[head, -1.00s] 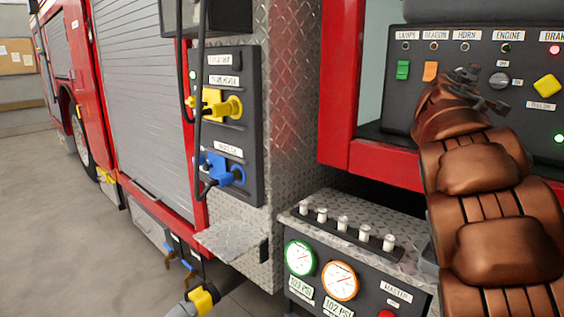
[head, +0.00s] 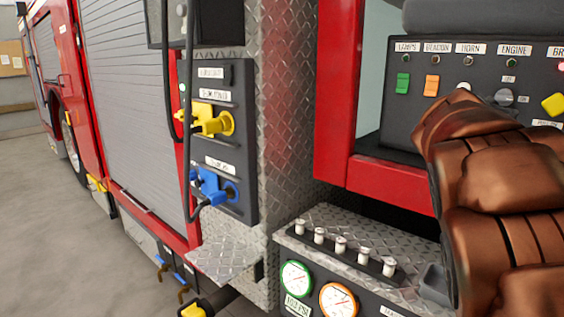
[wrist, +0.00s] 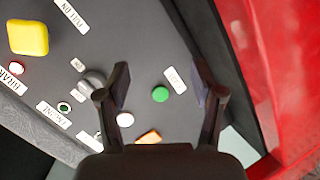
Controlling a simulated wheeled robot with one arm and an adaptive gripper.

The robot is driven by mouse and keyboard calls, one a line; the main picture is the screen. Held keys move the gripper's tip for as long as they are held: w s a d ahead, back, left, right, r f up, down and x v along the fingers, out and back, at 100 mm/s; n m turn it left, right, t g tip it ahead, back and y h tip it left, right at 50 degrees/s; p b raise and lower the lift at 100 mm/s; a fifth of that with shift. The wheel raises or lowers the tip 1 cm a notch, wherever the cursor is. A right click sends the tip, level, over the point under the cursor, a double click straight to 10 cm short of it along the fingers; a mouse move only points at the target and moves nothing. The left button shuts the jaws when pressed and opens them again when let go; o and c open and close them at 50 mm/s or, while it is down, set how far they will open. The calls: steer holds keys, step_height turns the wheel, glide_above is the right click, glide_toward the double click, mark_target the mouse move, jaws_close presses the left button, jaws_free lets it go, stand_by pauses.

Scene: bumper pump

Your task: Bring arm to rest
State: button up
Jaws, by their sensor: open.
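My gripper (wrist: 162,100) is open and empty in the wrist view, with its two dark fingers apart in front of the dark switch panel (wrist: 180,40). In the head view my brown arm rises at the right and hides part of the panel (head: 405,120); the gripper itself is hidden there. The panel has a green switch (head: 403,83), an orange switch (head: 432,86), a grey knob (head: 504,97) and a yellow button (head: 553,104).
A red frame (head: 335,120) borders the panel on the left. Below is a gauge box with several white levers (head: 340,246) and round gauges (head: 296,278). Yellow (head: 212,119) and blue (head: 214,186) plugs sit on a side panel. Open floor (head: 60,250) lies at the left.

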steer(key=s+a+f+g+y+p, duration=0.3)
steer(key=s+a+f, duration=0.4)
steer(key=s, duration=0.6)
steer(key=s+a+f+m+g+y+p, duration=0.1)
steer(key=s+a+f+g+y, duration=0.3)
steer(key=s+a+f, duration=0.4)
steer(key=s+a+f+m+g+y+p, duration=0.1)
steer(key=s+a+f+g+y+p, duration=0.2)
steer(key=s+a+f, duration=0.5)
steer(key=s+a+p, duration=0.1)
steer(key=s+a, duration=0.2)
steer(key=s, duration=0.8)
steer(key=shift+s+g+y+p, duration=0.15)
steer(key=shift+g+y+p, duration=0.15)
steer(key=shift+g+y, duration=0.1)
steer(key=shift+c, duration=0.4)
